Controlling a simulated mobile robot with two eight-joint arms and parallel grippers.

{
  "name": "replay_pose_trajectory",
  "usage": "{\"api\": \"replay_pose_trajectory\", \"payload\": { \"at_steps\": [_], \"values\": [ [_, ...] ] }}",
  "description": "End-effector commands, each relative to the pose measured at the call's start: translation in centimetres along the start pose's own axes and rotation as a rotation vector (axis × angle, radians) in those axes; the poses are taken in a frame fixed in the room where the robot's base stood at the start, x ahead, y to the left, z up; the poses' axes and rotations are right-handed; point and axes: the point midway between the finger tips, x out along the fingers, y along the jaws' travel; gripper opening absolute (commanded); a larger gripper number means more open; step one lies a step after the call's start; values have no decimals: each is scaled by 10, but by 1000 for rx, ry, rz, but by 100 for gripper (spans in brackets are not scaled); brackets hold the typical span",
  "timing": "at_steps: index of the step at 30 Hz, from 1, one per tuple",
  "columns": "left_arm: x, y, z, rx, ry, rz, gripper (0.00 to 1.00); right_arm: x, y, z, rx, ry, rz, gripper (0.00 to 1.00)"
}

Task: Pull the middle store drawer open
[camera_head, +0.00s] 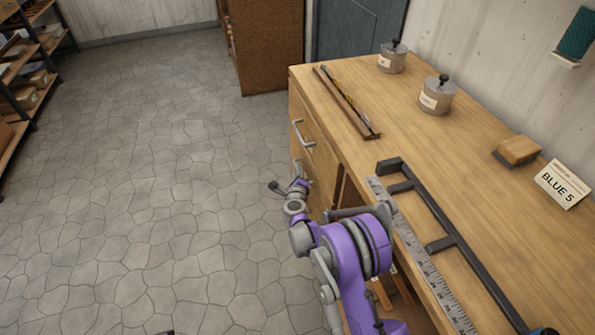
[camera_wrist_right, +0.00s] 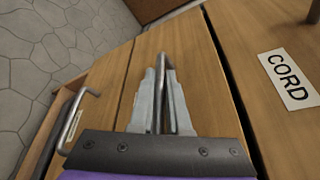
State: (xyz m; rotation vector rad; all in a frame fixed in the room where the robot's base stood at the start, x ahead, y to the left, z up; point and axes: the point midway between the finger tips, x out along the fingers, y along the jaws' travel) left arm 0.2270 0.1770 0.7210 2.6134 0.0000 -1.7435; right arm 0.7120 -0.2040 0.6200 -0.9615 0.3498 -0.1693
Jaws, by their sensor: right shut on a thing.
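The wooden bench (camera_head: 455,165) has a column of drawers in its left side. The top drawer's metal handle (camera_head: 303,133) shows in the head view, with part of another handle below it. My right gripper (camera_head: 295,190) is low at the drawer fronts, under the top handle. In the right wrist view, my right gripper (camera_wrist_right: 162,105) is shut on a metal bar handle (camera_wrist_right: 160,62) of the middle wooden front (camera_wrist_right: 195,70). Its fingers hide much of the handle. How far this drawer stands out cannot be told.
Another handle (camera_wrist_right: 80,120) shows left in the wrist view, and a CORD label (camera_wrist_right: 288,80) sits on the panel at right. A black metal frame (camera_head: 440,215), a steel ruler (camera_head: 420,255) and lidded pots (camera_head: 437,95) lie on the bench. The stone floor (camera_head: 150,180) at left is clear.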

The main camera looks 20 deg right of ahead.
Motion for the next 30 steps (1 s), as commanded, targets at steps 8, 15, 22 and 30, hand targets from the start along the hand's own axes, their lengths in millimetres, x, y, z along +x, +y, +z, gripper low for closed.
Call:
{"api": "replay_pose_trajectory", "payload": {
  "at_steps": [8, 15, 22, 30],
  "values": [
    [0, 0, 0, 0, 0, 0, 0, 0, 0, 0, 0, 0, 0, 0],
    [0, 0, 0, 0, 0, 0, 0, 0, 0, 0, 0, 0, 0, 0],
    [0, 0, 0, 0, 0, 0, 0, 0, 0, 0, 0, 0, 0, 0],
    [3, 0, 1, 0, -1, 0, 0, -4, 7, 8, 0, -2, 2, 0]
  ]
}}
